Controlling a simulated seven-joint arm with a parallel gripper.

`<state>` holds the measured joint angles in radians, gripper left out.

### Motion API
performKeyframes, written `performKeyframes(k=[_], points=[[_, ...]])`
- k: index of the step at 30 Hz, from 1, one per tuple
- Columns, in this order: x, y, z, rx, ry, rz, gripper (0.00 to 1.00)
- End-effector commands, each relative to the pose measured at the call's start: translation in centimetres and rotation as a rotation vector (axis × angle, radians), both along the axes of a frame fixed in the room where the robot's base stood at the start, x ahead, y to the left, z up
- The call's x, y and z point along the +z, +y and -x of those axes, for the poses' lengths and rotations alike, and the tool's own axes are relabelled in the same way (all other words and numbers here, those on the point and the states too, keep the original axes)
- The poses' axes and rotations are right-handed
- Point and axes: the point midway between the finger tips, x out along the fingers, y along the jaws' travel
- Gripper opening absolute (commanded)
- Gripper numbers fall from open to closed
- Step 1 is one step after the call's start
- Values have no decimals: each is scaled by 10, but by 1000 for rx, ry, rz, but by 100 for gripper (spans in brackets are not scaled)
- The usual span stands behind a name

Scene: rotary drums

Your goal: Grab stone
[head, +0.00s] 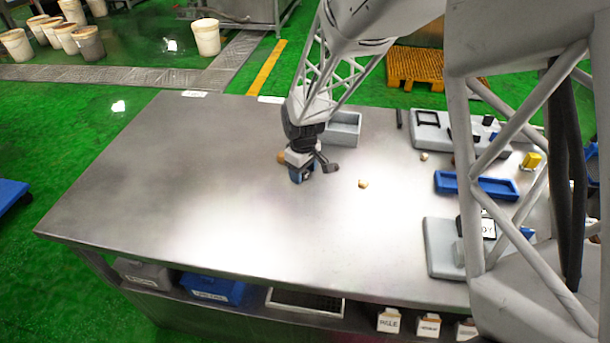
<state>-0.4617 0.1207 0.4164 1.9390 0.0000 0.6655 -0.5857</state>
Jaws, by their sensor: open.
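A small tan lump (363,184) that looks like a stone lies on the bare metal table (180,200), right of my gripper. A second small pale lump (424,156) lies farther right, near the grey fixtures. My gripper (316,173) points down over the middle of the table, left of the tan lump and apart from it. Its jaws are open. A small blue thing (299,175) shows at the gripper; I cannot tell whether it is part of it. An orange-brown piece (281,157) shows just left of the gripper, partly hidden by it.
A grey open bin (343,130) stands behind my gripper. Grey fixtures (440,262), a blue tray (476,187) and a yellow block (531,161) crowd the table's right side, partly behind my own lattice structure. The left half of the table is clear.

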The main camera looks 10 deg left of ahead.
Motion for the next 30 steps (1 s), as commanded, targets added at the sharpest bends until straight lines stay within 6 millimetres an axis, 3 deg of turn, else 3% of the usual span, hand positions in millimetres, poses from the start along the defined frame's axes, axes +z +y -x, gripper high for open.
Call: performKeyframes(k=[11, 21, 30], points=[[0, 0, 0, 0, 0, 0, 57], [0, 0, 0, 0, 0, 0, 5], [1, 0, 0, 0, 0, 0, 4]])
